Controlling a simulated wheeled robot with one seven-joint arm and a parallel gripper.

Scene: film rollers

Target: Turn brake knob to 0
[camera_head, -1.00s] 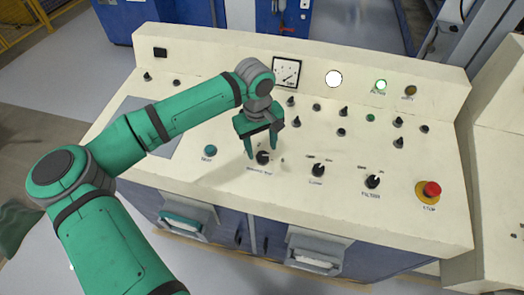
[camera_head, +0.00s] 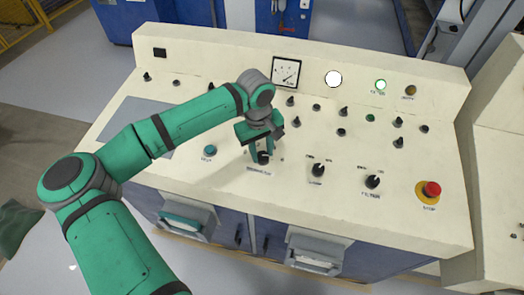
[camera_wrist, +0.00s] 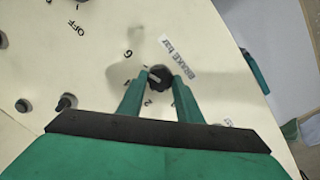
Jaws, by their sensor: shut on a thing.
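The brake knob (camera_head: 264,160) is a small black dial on the front of the cream console top. In the wrist view the brake knob (camera_wrist: 159,74) sits beside a printed "BRAKE bar" label (camera_wrist: 180,60), with scale digits around it; a 6 and a 2 are readable. A pale mark on the knob points toward the left side of the scale, but the exact value is too small to tell. My gripper (camera_head: 260,154) reaches down from above with its two green fingers on either side of the knob. In the wrist view my gripper (camera_wrist: 165,80) is shut on it.
Two more black knobs, one in the middle (camera_head: 318,170) and one further right (camera_head: 372,181), stand along the front. A red stop button (camera_head: 432,189) is at the right. A teal button (camera_head: 210,150) is left of my gripper. Several small knobs fill the back.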

